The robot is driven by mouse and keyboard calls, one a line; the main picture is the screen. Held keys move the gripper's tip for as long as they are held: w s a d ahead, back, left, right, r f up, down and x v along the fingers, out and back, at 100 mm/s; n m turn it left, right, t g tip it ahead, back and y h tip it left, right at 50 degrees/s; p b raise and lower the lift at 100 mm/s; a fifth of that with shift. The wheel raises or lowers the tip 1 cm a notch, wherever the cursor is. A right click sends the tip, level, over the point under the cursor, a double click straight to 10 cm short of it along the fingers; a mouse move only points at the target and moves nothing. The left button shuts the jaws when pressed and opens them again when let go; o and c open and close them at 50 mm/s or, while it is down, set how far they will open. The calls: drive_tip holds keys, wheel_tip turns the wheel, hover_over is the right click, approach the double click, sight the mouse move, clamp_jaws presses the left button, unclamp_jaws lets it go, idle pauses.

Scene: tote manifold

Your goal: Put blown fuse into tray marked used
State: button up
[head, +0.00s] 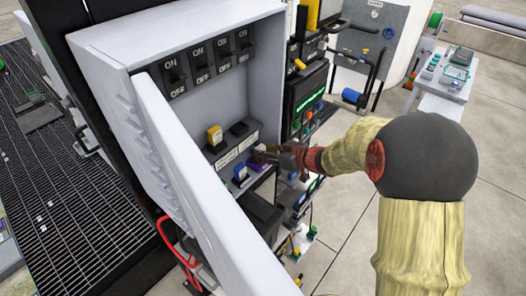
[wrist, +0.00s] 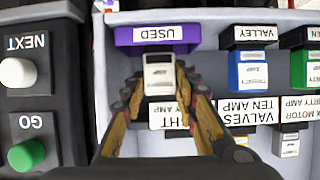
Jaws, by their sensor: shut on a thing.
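A pale grey-white fuse (wrist: 158,76) with a small label is between the two fingers of my gripper (wrist: 158,97) in the wrist view. My gripper is shut on it. The purple tray marked USED (wrist: 188,34) lies just beyond the fuse. The fuse's far end overlaps the tray's near edge in the picture; I cannot tell its height above it. In the head view my gripper (head: 277,158) is inside the open cabinet, over the shelf by a purple patch; the fuse is not clear there.
The cabinet's open door (head: 190,165) stands left of my arm. A yellow fuse (head: 214,136) stands on the shelf. In the wrist view, a blue fuse (wrist: 248,72) and a green fuse (wrist: 313,70) are to the right; NEXT and GO buttons (wrist: 27,155) are left.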

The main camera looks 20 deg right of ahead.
drive_tip(key=shift+f, duration=0.1)
drive_tip(key=o, duration=1.1)
